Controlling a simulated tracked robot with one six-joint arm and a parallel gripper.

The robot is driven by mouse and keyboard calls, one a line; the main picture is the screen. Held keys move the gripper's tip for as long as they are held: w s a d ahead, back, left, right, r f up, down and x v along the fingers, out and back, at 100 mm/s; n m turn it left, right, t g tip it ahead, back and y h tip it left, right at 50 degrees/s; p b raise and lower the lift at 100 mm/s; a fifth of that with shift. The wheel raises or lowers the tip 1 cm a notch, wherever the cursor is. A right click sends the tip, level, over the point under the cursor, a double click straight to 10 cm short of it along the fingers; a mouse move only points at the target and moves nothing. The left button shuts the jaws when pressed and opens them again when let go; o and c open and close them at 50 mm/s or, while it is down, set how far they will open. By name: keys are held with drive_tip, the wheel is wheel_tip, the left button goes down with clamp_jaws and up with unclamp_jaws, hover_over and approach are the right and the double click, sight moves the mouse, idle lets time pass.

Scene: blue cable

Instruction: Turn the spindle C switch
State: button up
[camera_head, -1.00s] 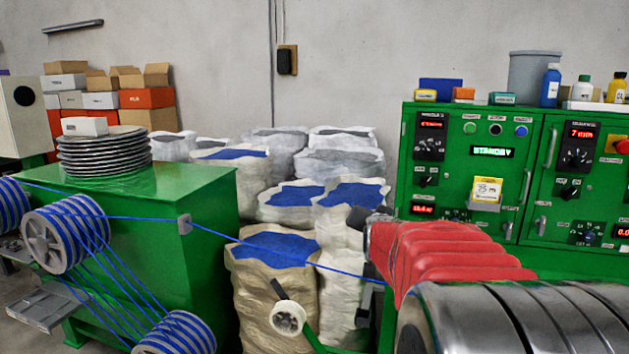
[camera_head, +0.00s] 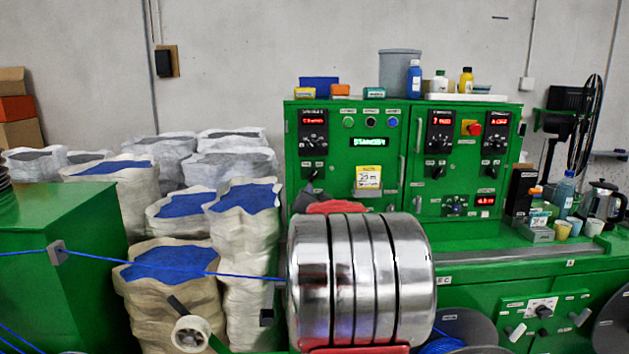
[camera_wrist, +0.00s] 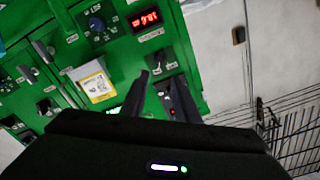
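The green control cabinet (camera_head: 336,161) stands in the middle of the head view with several dark rotary switches. The labels are too small to tell surely which is the spindle C switch. In the wrist view my gripper (camera_wrist: 160,86) shows as two dark fingers with a gap between them, open and empty. A small switch plate (camera_wrist: 164,90) on the green panel lies behind the gap, with no clear contact. A yellow-edged card (camera_wrist: 97,84) is left of the fingers, and a red display (camera_wrist: 145,18) is above.
My shiny steel and red arm link covers the middle front of the head view. A blue cable (camera_head: 180,269) runs from the left to behind it. Sacks of blue pellets (camera_head: 168,262) stand left of the cabinet. Bottles and a kettle (camera_head: 603,203) stand at right.

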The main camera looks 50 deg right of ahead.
sight(314, 177)
drive_tip(key=shift+x, duration=6.75)
drive_tip(key=shift+a, duration=0.1)
drive_tip(key=shift+c, duration=0.7)
clamp_jaws()
